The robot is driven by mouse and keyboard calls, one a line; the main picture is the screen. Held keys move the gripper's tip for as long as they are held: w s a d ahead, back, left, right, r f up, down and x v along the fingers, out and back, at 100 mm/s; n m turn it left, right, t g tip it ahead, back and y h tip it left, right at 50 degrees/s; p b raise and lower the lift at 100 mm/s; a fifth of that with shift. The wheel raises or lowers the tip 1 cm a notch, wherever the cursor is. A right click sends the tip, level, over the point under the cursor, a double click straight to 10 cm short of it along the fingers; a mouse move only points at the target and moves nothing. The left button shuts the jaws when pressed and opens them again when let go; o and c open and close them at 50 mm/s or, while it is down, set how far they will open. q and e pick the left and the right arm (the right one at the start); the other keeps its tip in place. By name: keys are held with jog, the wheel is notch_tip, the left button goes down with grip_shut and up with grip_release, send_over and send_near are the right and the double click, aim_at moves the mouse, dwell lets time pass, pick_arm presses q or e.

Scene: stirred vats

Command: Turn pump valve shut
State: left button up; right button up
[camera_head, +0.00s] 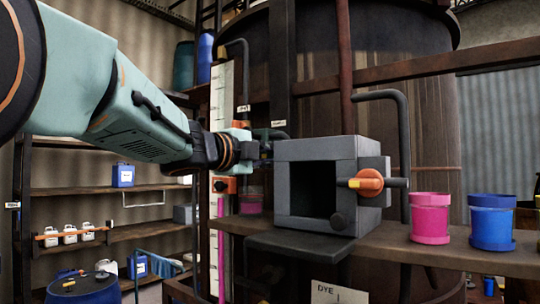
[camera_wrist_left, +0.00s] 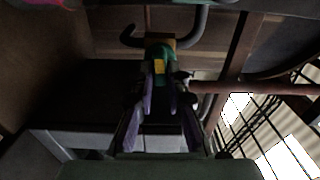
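A grey box-shaped housing (camera_head: 327,185) with an open dark front stands on the brown shelf. An orange valve handle (camera_head: 368,183) sits at its right side, lying roughly level along a short dark pipe. My left gripper (camera_head: 266,148) is at the box's upper left edge, well left of the orange handle; its fingertips are partly hidden there. In the left wrist view, the purple-edged fingers (camera_wrist_left: 161,85) reach up to a green fitting with a yellow part (camera_wrist_left: 158,62), below a curved dark pipe. I cannot tell whether they touch it. My right gripper is not in view.
A pink pot (camera_head: 430,218) and a blue pot (camera_head: 491,222) stand right of the box on the shelf (camera_head: 400,243). A bent dark pipe (camera_head: 404,130) rises behind the box. A large dark vat (camera_head: 400,40) fills the back. A blue drum (camera_head: 85,290) stands at lower left.

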pick_arm(q)
jog(key=shift+a, duration=0.1)
jog(key=shift+c, duration=0.8)
jog(key=shift+w+a, duration=0.15)
jog(key=shift+a, duration=0.15)
grip_shut()
jog(key=shift+d, duration=0.1)
